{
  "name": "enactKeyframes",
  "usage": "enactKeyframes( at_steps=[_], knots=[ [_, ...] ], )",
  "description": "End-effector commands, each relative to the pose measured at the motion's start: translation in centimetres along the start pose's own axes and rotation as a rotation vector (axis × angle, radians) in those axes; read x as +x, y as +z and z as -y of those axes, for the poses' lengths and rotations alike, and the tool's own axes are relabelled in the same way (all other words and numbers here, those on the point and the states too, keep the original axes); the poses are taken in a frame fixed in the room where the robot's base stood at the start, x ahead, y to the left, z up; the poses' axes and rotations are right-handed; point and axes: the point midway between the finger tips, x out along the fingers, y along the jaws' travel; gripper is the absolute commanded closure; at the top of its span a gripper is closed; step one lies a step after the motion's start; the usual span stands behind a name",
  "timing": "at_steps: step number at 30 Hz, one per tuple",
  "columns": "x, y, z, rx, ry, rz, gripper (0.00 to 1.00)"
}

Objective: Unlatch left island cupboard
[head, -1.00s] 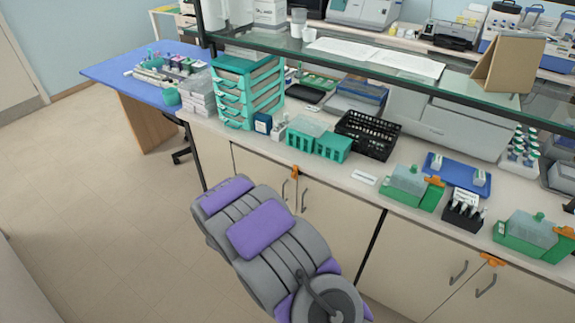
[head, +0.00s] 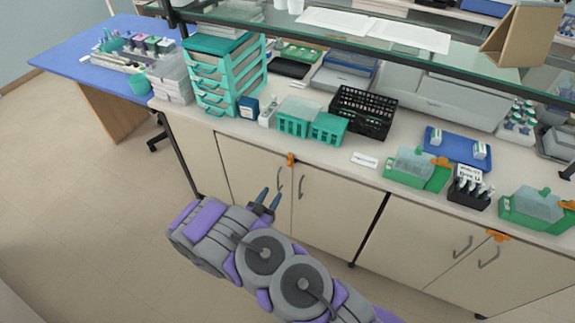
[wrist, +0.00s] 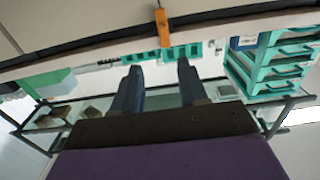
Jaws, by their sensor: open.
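The left island cupboard (head: 330,215) has two beige doors with grey handles (head: 300,186) side by side. A small orange latch (head: 290,160) sits at the top of the seam between its doors. The latch also shows in the wrist view (wrist: 163,28), ahead of the fingers, where the scene appears upside down. My gripper (head: 269,196) is open and empty, its two dark fingers pointing up, in front of the left door and below the latch. Both fingers show apart in the wrist view (wrist: 161,80). Nothing touches the latch.
A second cupboard at right has its own orange latch (head: 497,236). The counter above holds teal drawers (head: 228,75), green racks (head: 327,128), a black basket (head: 362,112) and green staining jars (head: 417,168). A blue table (head: 90,62) stands at left. The floor (head: 80,200) in front is clear.

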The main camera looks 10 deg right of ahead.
Motion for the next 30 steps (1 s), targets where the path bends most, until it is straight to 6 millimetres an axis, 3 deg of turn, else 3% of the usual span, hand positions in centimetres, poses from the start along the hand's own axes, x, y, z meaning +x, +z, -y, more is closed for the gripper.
enactKeyframes(
  at_steps=[21, 30],
  knots=[
    [11.5, 0.3, 0.0, -0.001, 0.002, 0.000, 0.57],
    [14.7, 0.2, 0.3, -0.005, 0.000, -0.001, 0.57]
  ],
)
